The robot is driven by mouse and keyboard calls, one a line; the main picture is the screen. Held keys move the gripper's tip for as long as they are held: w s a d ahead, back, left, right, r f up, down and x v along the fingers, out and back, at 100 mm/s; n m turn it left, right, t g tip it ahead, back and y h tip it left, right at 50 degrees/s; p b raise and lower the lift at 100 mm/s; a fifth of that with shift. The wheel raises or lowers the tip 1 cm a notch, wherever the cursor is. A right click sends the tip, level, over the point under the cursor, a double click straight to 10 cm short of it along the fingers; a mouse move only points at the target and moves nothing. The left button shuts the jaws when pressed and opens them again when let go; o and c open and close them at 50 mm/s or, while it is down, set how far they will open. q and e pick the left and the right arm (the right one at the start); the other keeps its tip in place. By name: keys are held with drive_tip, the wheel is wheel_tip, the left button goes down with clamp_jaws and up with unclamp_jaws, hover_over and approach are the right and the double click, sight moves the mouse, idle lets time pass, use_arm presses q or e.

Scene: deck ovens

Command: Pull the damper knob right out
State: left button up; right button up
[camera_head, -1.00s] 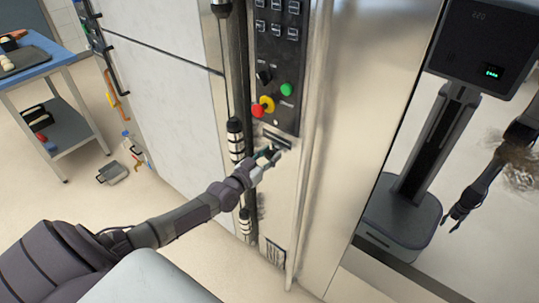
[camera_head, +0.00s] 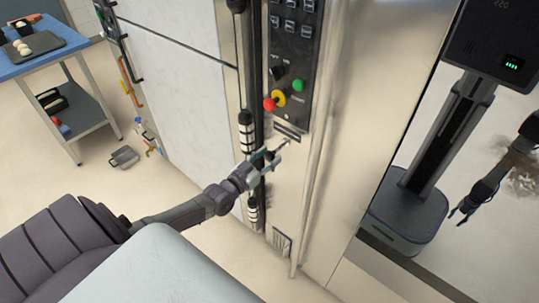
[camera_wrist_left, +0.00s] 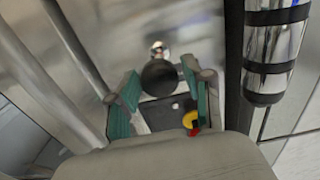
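The damper knob (camera_wrist_left: 160,76) is a black ball on a short chrome rod, seen in the left wrist view. It is between the green-padded fingertips of my left gripper (camera_wrist_left: 158,86), with a gap on both sides. In the head view my left gripper (camera_head: 266,157) is in front of the steel column, just below the control panel. It is open and apart from the panel face; the knob is hard to make out there.
The control panel (camera_head: 291,70) has red, yellow and green buttons above my left gripper. A vertical handle with black-and-chrome grips (camera_head: 247,132) runs close beside it.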

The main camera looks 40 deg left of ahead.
use_arm(q)
drive_tip(key=shift+o, duration=0.3)
drive_tip(key=shift+r, duration=0.1)
drive_tip(key=s+a, duration=0.1)
drive_tip(key=s, duration=1.1)
drive_tip(key=s+d+f+g+y, duration=0.1)
drive_tip(key=s+f+g, duration=0.4)
drive_tip(key=f, duration=0.8)
drive_tip(key=s+d+f+g+y, duration=0.1)
drive_tip(key=s+f+g, duration=0.35)
drive_tip(key=f, duration=0.85)
drive_tip(key=s+d+f+g, duration=0.2)
drive_tip(key=s+d+f, duration=0.2)
drive_tip(key=s+f, duration=0.2)
drive_tip(key=s+d+f+m+g, duration=0.1)
drive_tip(key=s+d+f+g, duration=0.2)
drive_tip(key=s, duration=0.8)
drive_tip(key=s+d+f+g, duration=0.2)
drive_tip(key=s+d+f, duration=0.4)
drive_tip(key=s+f, duration=0.2)
drive_tip(key=shift+s+d+f+m+h, duration=0.3)
drive_tip(key=shift+s+m+h, duration=0.1)
drive_tip(key=shift+s, duration=0.25)
drive_tip(key=shift+g, duration=0.25)
